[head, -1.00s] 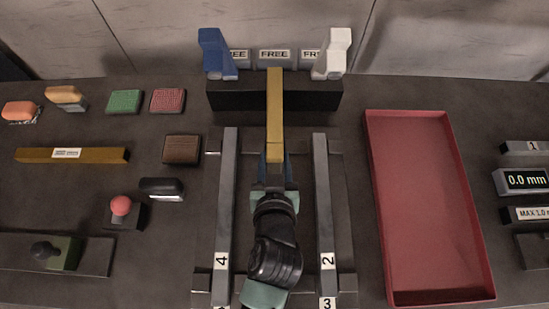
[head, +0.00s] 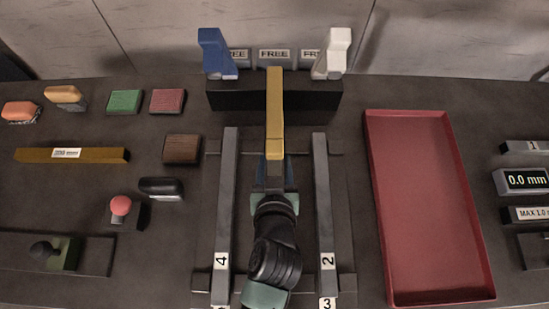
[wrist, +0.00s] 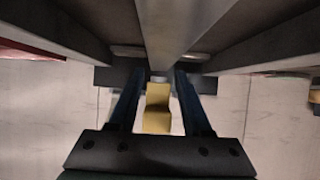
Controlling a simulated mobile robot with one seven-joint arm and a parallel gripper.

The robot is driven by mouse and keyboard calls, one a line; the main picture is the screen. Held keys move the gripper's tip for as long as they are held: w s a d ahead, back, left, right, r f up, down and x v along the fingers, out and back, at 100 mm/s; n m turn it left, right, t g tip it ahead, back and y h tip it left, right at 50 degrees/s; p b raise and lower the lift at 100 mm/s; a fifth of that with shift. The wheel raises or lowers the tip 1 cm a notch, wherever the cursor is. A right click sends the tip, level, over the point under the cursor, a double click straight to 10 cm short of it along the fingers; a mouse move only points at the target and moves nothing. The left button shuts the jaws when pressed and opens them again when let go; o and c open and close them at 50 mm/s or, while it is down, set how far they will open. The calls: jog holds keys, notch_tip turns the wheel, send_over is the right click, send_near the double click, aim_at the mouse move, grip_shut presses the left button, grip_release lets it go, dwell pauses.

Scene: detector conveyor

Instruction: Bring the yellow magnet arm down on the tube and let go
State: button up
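The yellow magnet arm (head: 274,110) lies lowered in the head view, its far end at the black block between the blue and white arms and its near end toward me. My gripper (head: 274,170) is at that near end. In the wrist view the yellow arm's end (wrist: 157,110) shows between my two dark blue fingers (wrist: 160,85), with gaps on both sides, so the fingers look open. A grey bar between the rails, probably the tube (wrist: 178,25), runs above it in the wrist view. My arm covers it in the head view; I cannot tell whether the two touch.
Grey rails (head: 229,200) (head: 322,200) flank my arm. The blue arm (head: 214,55) and white arm (head: 336,55) stand upright at the back. A red tray (head: 425,200) is on the right; a 0.0 mm display (head: 526,180) is beyond. Several small blocks lie left.

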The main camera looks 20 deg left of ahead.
jog(key=shift+o, duration=1.4)
jog(key=shift+w+r, duration=0.1)
jog(key=shift+w, duration=0.05)
jog(key=shift+r, duration=0.1)
jog(key=v, duration=1.3)
jog(key=w+d+r+t+p, duration=0.1)
jog(key=w+r+t, duration=0.3)
jog(key=r, duration=0.5)
jog(key=w+d+r+t+h+p, duration=0.1)
jog(key=w+r, duration=0.6)
jog(key=r, duration=0.2)
jog(key=w+r+t+p, duration=0.1)
jog(key=w+r+t, duration=0.3)
jog(key=r, duration=0.5)
jog(key=s+d+r+m+t+h+p, duration=0.1)
jog(key=r+t, duration=0.5)
jog(key=r, duration=2.4)
jog(key=shift+s+d+r+m+t+h, duration=0.35)
jog(key=shift+s+d+m+h, duration=0.3)
jog(key=shift+s+m, duration=0.5)
